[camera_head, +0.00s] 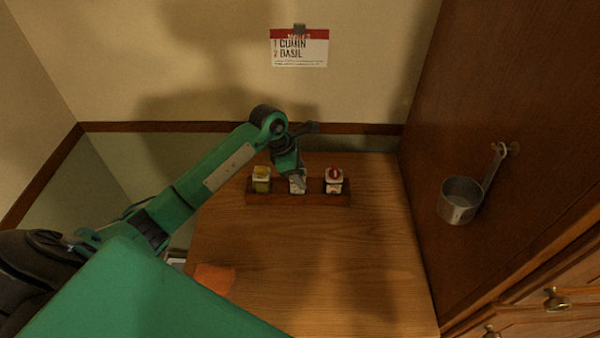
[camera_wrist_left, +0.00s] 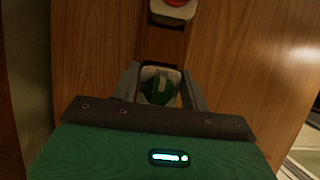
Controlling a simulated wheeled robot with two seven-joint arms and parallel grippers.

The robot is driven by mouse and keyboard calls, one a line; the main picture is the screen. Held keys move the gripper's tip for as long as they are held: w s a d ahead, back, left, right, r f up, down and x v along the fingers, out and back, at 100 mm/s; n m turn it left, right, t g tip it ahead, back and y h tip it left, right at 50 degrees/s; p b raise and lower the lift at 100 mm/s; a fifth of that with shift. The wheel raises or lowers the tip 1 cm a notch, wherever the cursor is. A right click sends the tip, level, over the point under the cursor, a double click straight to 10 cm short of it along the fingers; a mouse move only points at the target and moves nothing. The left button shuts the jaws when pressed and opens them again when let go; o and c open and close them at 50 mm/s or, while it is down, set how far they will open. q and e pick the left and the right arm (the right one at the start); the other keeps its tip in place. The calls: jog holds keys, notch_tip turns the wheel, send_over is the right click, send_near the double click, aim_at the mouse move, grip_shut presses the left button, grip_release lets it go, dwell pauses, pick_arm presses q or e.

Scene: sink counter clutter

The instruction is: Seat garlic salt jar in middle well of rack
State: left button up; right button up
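The dark wooden rack (camera_head: 315,199) stands toward the back of the counter, with a row of three small jars at its wells. The middle jar (camera_head: 297,186) is white, and its green lid shows in the wrist view (camera_wrist_left: 160,88). No label on it is readable from here. My left gripper (camera_head: 294,174) points down over the middle of the rack. In the wrist view its two fingers (camera_wrist_left: 160,80) lie close along both sides of the green-lidded jar. The jar appears upright at the middle well; its base and how deep it sits are hidden. My right gripper is out of view.
A jar with a yellowish lid (camera_head: 261,179) stands in the left well. A red-lidded jar (camera_head: 333,180) stands in the right well. A card (camera_head: 299,48) reading CUMIN and BASIL hangs on the wall. A metal cup (camera_head: 461,201) hangs at right. The front counter is mostly clear.

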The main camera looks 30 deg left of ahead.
pick_arm(q)
jog(key=o, duration=0.4)
jog(key=shift+c, duration=0.2)
jog(key=shift+r, duration=0.1)
jog(key=shift+a+r, duration=0.1)
jog(key=shift+r, duration=0.1)
jog(key=b+v, duration=0.3)
jog(key=v, duration=0.8)
jog(key=shift+r, duration=0.3)
jog(key=shift+a, duration=0.15)
